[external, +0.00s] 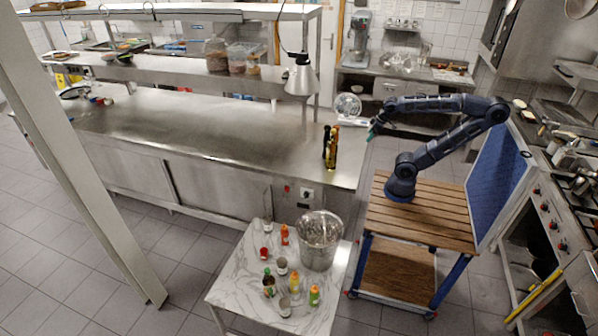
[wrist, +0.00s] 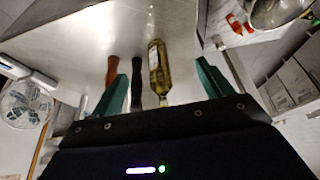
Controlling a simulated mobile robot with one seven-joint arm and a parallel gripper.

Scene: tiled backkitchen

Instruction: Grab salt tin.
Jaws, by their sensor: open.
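I cannot tell for sure which item is the salt tin. Small pale cylindrical containers stand on the marble-topped table (external: 240,277) in the external view: one at the back (external: 267,226), one in the middle (external: 282,267) and one at the front (external: 284,307). Their labels are too small to read. My gripper (external: 372,133) is high at the right end of the steel counter, well away from that table. In the wrist view my gripper (wrist: 163,70) has its two green fingers apart, with nothing held between them.
An oil bottle (external: 332,152) stands with dark, slim items at the steel counter's (external: 200,125) right end, near my gripper; the bottle also shows in the wrist view (wrist: 157,72). The marble table also holds a metal bucket (external: 319,245) and several small bottles.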

